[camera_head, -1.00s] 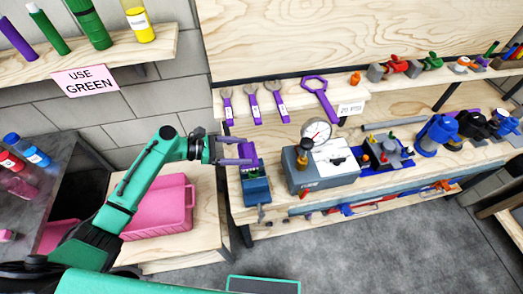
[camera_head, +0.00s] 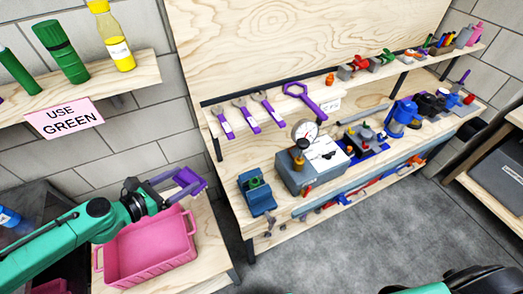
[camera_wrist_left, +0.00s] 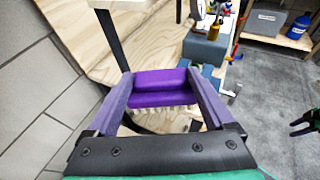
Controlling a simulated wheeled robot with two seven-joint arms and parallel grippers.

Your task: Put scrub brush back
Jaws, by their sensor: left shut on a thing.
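The scrub brush (camera_wrist_left: 163,86) is purple with pale bristles on its underside in the left wrist view. My left gripper (camera_head: 178,184) is shut on it, with one finger at each end of the brush. In the head view the purple brush (camera_head: 190,182) is held in the air just above the far edge of the pink bin (camera_head: 150,256), left of the workbench.
The workbench (camera_head: 262,226) holds a blue vise (camera_head: 258,196), a grey gauge box (camera_head: 310,172) and several tools. Purple wrenches (camera_head: 245,115) hang above. A shelf (camera_head: 80,92) with green and yellow bottles bears a "USE GREEN" sign (camera_head: 64,119). Grey floor at the right is clear.

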